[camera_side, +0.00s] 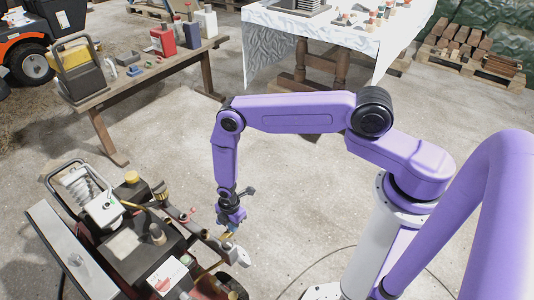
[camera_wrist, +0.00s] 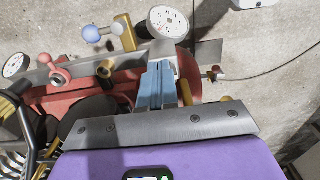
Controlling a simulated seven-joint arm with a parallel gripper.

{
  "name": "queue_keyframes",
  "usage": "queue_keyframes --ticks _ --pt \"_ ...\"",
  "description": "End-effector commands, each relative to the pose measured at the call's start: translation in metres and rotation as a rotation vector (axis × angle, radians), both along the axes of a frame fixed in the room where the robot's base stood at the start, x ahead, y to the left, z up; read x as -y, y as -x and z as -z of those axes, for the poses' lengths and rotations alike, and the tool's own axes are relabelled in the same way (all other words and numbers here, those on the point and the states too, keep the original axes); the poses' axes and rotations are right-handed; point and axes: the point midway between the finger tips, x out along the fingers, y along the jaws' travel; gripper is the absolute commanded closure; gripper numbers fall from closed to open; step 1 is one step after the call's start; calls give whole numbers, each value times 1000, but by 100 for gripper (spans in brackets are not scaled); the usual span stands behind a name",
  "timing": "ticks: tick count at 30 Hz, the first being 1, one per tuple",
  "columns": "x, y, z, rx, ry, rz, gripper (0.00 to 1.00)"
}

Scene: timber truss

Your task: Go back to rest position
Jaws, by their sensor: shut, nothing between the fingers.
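My gripper (camera_side: 229,233) hangs pointing down at the right end of the red and black machine (camera_side: 128,243) in the side view. In the wrist view its blue fingers (camera_wrist: 156,88) are together, with nothing visible between them. They reach over the machine's grey bar, close to a round white dial gauge (camera_wrist: 168,22). I cannot tell whether the fingertips touch the machine. The purple arm is bent, reaching left from its column.
In the wrist view, a blue ball knob (camera_wrist: 91,34) and a red knob (camera_wrist: 58,78) stand left of the fingers. A wooden bench (camera_side: 120,95) with cans and a cloth-covered table (camera_side: 270,45) stand behind. Concrete floor is clear between them and the machine.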

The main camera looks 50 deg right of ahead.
Motion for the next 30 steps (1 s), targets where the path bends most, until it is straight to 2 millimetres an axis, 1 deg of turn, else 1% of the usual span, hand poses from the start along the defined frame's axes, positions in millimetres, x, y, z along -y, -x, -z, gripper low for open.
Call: queue_keyframes --ticks 1,4,7,16,19,20,23,26,27,29,30 --pt "0 -1 -6 1 -1 0 100" --pt "0 0 -13 1 0 0 100" --pt "0 0 -16 1 0 0 100" --pt "0 0 -18 1 0 0 100" --pt "-5 -5 -29 3 -1 6 100" --pt "-7 -6 -34 4 -2 10 100" --pt "-18 -14 -64 9 -4 29 100" --pt "-31 -18 -101 11 -6 57 100" --pt "-36 -18 -117 12 -7 68 100" --pt "-42 -16 -140 12 -8 87 100" --pt "-47 -13 -155 12 -8 98 100"
